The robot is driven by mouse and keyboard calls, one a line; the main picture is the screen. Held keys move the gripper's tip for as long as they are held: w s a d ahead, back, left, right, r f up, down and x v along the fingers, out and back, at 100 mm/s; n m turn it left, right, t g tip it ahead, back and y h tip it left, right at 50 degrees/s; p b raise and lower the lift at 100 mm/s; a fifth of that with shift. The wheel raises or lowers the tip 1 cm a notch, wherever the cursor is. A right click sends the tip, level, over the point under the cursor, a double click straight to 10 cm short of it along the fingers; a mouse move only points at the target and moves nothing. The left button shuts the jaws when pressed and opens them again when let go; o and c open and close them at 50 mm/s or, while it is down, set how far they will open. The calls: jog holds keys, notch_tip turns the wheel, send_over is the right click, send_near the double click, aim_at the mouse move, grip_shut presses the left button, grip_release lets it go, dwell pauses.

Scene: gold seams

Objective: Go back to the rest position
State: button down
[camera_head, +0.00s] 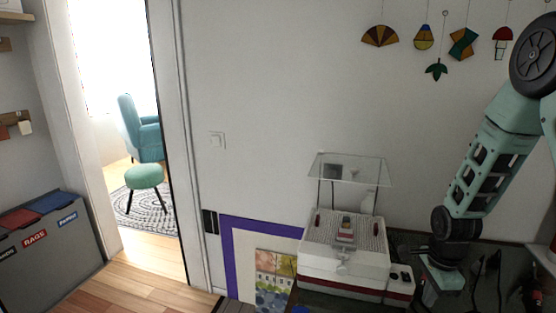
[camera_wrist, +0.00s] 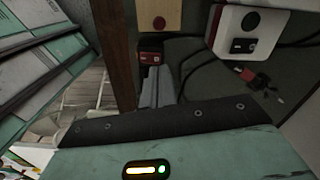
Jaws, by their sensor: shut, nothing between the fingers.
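My gripper (camera_wrist: 153,75) shows in the wrist view as narrow grey fingers, close together above the dark bar and teal housing, with nothing seen between them. In the head view my arm reaches down from the upper right, and my gripper (camera_head: 443,276) is low over the dark worktop (camera_head: 408,242), right of the white machine. The fingertips are hard to make out in that view.
The white machine (camera_head: 343,247) with a clear raised cover (camera_head: 349,168) stands just left of my gripper. Dark tools (camera_head: 484,275) are at the right. Glass ornaments (camera_head: 436,70) hang on the wall. A white device (camera_wrist: 247,34) and cables show in the wrist view.

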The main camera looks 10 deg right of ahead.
jog(key=s+a+r+n, duration=0.1)
jog(key=a+r+n, duration=0.45)
jog(key=a, duration=0.35)
jog(key=s+a+r+n, duration=0.2)
jog(key=a+r+n, duration=0.35)
jog(key=a, duration=0.35)
jog(key=s+a+r+n, duration=0.3)
jog(key=s+a+n, duration=0.3)
jog(key=s+n, duration=0.2)
jog(key=s+a+r+n, duration=0.4)
jog(key=s+a+n, duration=0.1)
jog(key=s+n, duration=0.3)
jog(key=shift+s+a+n, duration=0.35)
jog(key=shift+a+n, duration=0.05)
jog(key=shift+n, duration=0.2)
jog(key=c, duration=2.1)
grip_release()
jog(key=shift+c, duration=0.2)
